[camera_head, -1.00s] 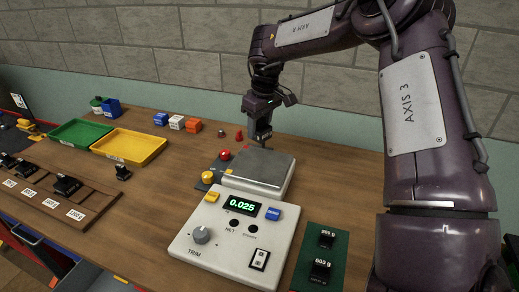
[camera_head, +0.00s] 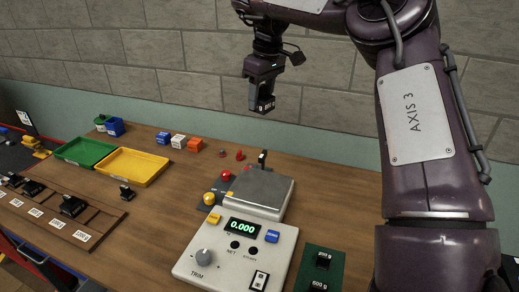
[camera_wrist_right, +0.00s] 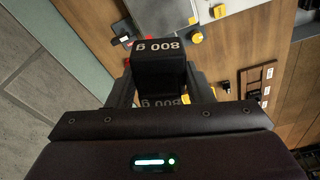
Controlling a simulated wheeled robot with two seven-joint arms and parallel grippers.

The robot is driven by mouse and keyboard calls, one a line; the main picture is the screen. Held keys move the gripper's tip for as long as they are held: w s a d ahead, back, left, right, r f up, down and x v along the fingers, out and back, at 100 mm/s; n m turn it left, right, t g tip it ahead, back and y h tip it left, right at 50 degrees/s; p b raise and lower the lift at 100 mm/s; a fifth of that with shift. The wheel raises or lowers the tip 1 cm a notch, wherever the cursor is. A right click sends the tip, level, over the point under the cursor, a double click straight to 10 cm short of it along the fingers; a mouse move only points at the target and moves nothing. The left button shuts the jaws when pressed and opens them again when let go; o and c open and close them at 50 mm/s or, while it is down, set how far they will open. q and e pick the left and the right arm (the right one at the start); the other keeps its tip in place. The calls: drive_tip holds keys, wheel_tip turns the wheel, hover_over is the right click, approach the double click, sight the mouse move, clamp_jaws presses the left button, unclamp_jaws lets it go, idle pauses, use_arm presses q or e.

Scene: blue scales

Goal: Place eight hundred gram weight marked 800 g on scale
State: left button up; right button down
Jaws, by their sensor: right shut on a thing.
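The 800 g weight (camera_wrist_right: 160,70) is a black block with white "800 g" lettering, held between the fingers in the right wrist view. My right gripper (camera_head: 262,105) is shut on it and hangs in the air above and behind the scale, clear of it. The scale (camera_head: 262,190) has a grey plate at the back of a white console. Its green display (camera_head: 242,227) reads 0.000. A small dark upright thing (camera_head: 262,157) shows at the plate's far edge; I cannot tell what it is. My left gripper is not in view.
A green mat (camera_head: 330,258) with black weights lies right of the console. Red (camera_head: 227,175) and yellow (camera_head: 209,198) buttons are left of the scale. Green (camera_head: 84,151) and yellow (camera_head: 133,166) trays and a wooden rack (camera_head: 100,225) with weights are at left.

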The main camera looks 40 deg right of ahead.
wheel_tip(320, 180, down, 7)
drive_tip(key=s+d+n+b, duration=0.1)
drive_tip(key=s+n+b, duration=0.1)
drive_tip(key=n+b, duration=0.35)
drive_tip(key=m+b, duration=0.2)
drive_tip(key=b, duration=0.1)
hover_over(266, 187)
drive_tip(key=shift+y, duration=0.3)
drive_tip(key=f, duration=1.4)
drive_tip(key=shift+s+d, duration=0.15)
drive_tip(key=shift+s, duration=0.05)
drive_tip(key=shift+f+p, duration=0.4)
drive_tip(key=shift+f, duration=2.25)
drive_tip(key=shift+f, duration=0.1)
drive_tip(key=c, duration=0.7)
unclamp_jaws()
drive_tip(key=shift+s, duration=0.1)
